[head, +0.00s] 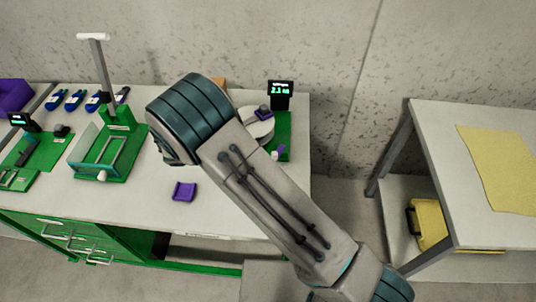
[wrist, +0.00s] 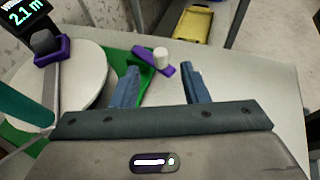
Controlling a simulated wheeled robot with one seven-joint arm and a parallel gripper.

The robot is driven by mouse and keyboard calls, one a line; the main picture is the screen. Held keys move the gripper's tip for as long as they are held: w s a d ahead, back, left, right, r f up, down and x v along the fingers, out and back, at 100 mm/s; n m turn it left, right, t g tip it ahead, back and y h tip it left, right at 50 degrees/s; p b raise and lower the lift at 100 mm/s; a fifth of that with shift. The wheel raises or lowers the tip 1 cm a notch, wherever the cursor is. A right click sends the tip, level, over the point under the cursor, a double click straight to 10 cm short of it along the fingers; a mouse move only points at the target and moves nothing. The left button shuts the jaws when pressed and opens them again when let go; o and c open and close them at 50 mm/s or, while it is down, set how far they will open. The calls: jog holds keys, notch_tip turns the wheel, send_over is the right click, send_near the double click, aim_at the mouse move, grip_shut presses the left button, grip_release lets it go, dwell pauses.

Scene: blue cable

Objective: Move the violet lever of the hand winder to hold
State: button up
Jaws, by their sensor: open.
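The hand winder stands at the right end of the white bench, with a green base (head: 284,130), a pale round disc (head: 257,126) and a black display (head: 281,88). The disc also shows in the wrist view (wrist: 85,84), with the display reading 2.1 m at the top left. The violet lever (wrist: 143,53) has a white knob (wrist: 161,58) and sits right of the disc. In the head view the lever (head: 280,153) is small, beside my arm. My gripper (wrist: 162,70) is open, its fingers apart, with the lever just beyond the tips. No hold mark is readable.
A small violet tray (head: 184,192) lies on the bench (head: 225,205). A green fixture (head: 103,165) with a tall post stands further left. A second table (head: 455,175) with a yellow sheet (head: 497,165) is at the right, across a floor gap. A yellow case (wrist: 197,22) sits on its lower shelf.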

jog(key=v, duration=0.6)
jog(key=shift+b, duration=0.35)
jog(key=shift+a, duration=0.1)
